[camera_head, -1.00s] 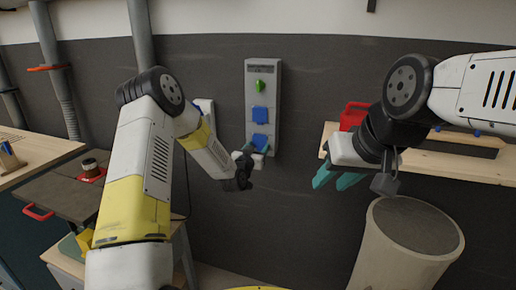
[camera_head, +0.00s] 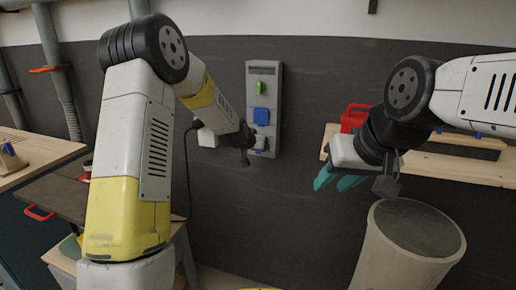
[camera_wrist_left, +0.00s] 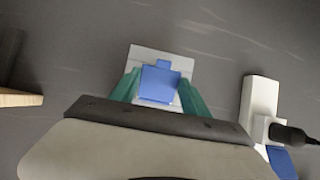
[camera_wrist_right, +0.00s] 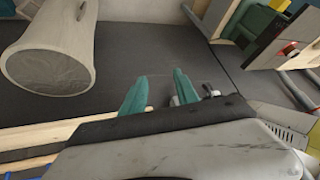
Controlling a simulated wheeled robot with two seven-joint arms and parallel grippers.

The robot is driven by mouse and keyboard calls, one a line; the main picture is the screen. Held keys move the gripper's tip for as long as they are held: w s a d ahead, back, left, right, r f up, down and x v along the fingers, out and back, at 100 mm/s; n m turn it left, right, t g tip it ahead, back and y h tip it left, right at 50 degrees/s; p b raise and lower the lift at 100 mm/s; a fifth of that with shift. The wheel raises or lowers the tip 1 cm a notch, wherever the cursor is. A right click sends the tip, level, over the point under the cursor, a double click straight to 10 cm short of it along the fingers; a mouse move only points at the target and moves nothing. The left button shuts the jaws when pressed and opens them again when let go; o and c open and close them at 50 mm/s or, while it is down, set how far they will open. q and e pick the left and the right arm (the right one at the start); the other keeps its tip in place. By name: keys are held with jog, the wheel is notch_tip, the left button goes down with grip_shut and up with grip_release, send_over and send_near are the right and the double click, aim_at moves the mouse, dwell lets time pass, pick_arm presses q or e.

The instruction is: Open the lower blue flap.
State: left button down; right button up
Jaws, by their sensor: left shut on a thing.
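The grey wall panel (camera_head: 276,100) carries a green knob (camera_head: 260,88), an upper blue flap (camera_head: 261,116) and a lower blue flap (camera_head: 261,141). The lower flap is mostly hidden behind my left wrist in the head view. In the left wrist view, the lower blue flap (camera_wrist_left: 160,85) lies between the two teal fingers of my left gripper (camera_wrist_left: 159,77), which is shut on it. How far the flap is tilted I cannot tell. My right gripper (camera_head: 332,181) is open and empty, well to the right of the panel.
A white socket box (camera_wrist_left: 260,100) with a black plug sits on the wall close beside the panel. A wooden shelf (camera_head: 455,168) with a red item (camera_head: 354,117) is at right, above a round bin (camera_head: 405,250). A workbench (camera_head: 30,160) stands at left.

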jog(key=shift+c, duration=0.5)
jog(key=c, duration=0.3)
jog(key=shift+w+f, duration=0.2)
grip_shut()
jog(key=w+d+f+n+g+h, duration=0.35)
jog(key=w+f+h, duration=0.25)
jog(key=w+f, duration=0.2)
jog(key=w+d+f+n+g+h, duration=0.35)
jog(key=w+f+n+h, duration=0.2)
jog(key=w+f, duration=0.2)
jog(key=w+a+f+n+t+h, duration=0.1)
jog(key=w+a+n+t+h, duration=0.25)
jog(key=w, duration=0.25)
jog(key=w+a+f+n+t+h, duration=0.1)
jog(key=w+a+n+t+h, duration=0.15)
jog(key=w+h, duration=0.3)
jog(key=w+a+f+n+t+y, duration=0.4)
jog(key=a+n+t+y, duration=0.1)
jog(key=a+n+t, duration=0.35)
jog(key=w+a+f+n+t+y, duration=0.3)
jog(key=w+a+n+t+y, duration=0.15)
jog(key=a+n+t, duration=0.45)
jog(key=w+d+r+t+y, duration=0.1)
jog(key=w+r, duration=0.4)
jog(key=w, duration=0.2)
jog(key=shift+r+m, duration=0.2)
jog(key=shift+m, duration=0.15)
